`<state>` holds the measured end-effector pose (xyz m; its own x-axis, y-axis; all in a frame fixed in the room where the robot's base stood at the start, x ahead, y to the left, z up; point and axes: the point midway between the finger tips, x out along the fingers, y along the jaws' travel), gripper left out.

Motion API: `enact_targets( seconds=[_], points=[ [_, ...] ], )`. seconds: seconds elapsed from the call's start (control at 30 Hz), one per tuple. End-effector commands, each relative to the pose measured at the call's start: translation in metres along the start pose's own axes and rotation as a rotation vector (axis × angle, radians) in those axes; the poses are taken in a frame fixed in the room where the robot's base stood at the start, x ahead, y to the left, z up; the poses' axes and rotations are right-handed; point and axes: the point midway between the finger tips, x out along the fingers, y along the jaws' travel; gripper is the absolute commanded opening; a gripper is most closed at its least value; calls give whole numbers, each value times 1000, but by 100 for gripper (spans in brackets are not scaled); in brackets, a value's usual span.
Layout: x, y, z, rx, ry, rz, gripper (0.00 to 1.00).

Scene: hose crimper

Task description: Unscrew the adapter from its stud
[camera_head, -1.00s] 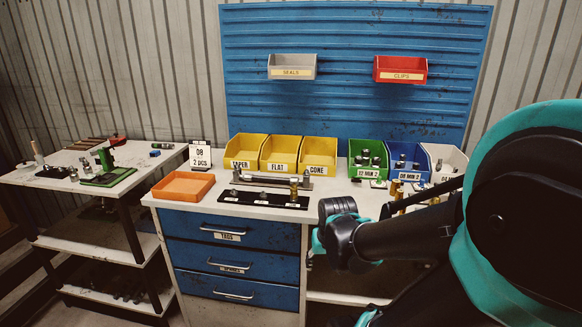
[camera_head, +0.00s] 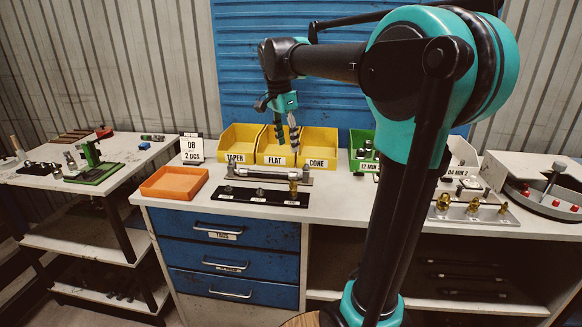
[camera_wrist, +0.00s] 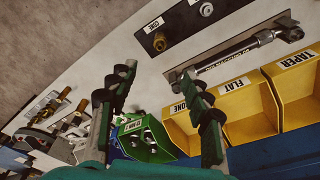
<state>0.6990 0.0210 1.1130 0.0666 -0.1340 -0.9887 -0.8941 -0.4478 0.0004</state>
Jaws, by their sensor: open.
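A black strip (camera_head: 235,194) with several upright studs or fittings lies at the front of the bench. A brass piece, apparently the adapter (camera_head: 293,189), stands upright at its right end. It also shows in the wrist view as a brass fitting (camera_wrist: 159,42) on the strip, beyond my fingers. Silver fittings sit on the other strip positions, one (camera_wrist: 206,9) at the top of the wrist view. My gripper (camera_head: 288,135) points down, open and empty. It is raised above the bench, appearing in front of the yellow bins and apart from the brass piece.
A metal bar holder (camera_head: 262,175) lies just behind the strip. Yellow bins (camera_head: 276,159) stand behind it. An orange tray (camera_head: 174,183) is at left. A plate with brass fittings (camera_head: 473,212) and a round machine (camera_head: 553,190) are at right.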

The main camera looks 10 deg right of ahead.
Motion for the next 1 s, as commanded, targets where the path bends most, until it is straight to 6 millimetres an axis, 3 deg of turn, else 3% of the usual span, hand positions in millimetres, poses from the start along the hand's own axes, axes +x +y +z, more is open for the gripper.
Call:
enact_targets(
  seconds=[0.7,1.0],
  points=[
    [128,0,0,0,0,-1,49],
    [155,0,0,-1,0,-1,49]
  ],
)
